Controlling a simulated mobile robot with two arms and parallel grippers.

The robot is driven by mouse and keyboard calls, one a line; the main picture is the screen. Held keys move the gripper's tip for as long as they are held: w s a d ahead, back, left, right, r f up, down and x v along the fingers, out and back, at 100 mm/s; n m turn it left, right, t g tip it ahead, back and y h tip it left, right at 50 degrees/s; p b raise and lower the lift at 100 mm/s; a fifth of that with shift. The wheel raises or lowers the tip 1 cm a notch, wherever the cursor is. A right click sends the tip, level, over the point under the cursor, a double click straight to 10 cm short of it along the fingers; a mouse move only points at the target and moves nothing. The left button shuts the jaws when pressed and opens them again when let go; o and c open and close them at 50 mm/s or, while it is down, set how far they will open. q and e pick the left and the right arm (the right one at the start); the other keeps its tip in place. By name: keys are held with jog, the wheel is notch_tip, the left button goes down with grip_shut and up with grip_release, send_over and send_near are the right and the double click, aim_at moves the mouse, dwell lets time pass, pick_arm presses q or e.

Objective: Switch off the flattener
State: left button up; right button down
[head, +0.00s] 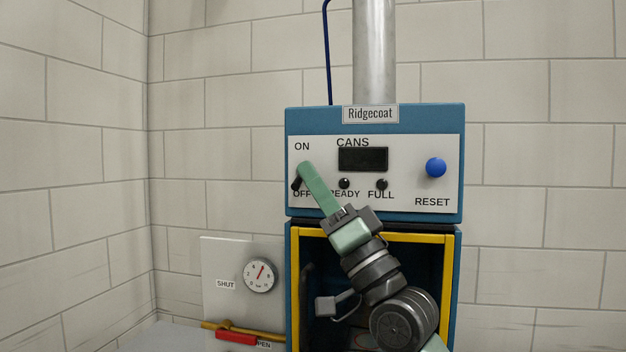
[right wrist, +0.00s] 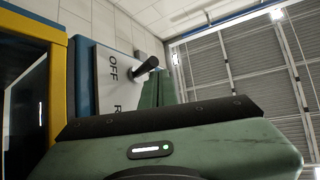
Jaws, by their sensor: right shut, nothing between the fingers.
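The flattener is a blue machine (head: 375,213) with a white front panel and a "Ridgecoat" label. Its black switch lever (head: 296,184) shows at the panel's left, its end low, just above OFF; its base is hidden behind my fingers. The lever (right wrist: 147,67) also sticks out from the panel beside OFF in the right wrist view. My right gripper (head: 305,168) is shut and empty, its green fingertips between ON and OFF, close beside the lever. I cannot tell whether they touch. The CANS display (head: 363,159) is dark. My left gripper is out of view.
The READY lamp (head: 344,183) and FULL lamp (head: 382,184) look dark. A blue RESET knob (head: 436,168) is at the right. Below is a yellow-framed opening (head: 450,270). A gauge (head: 260,275) and a red valve handle (head: 236,338) are at lower left.

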jog(key=b+v, duration=0.3)
jog(key=v, duration=0.5)
jog(key=shift+f, duration=0.1)
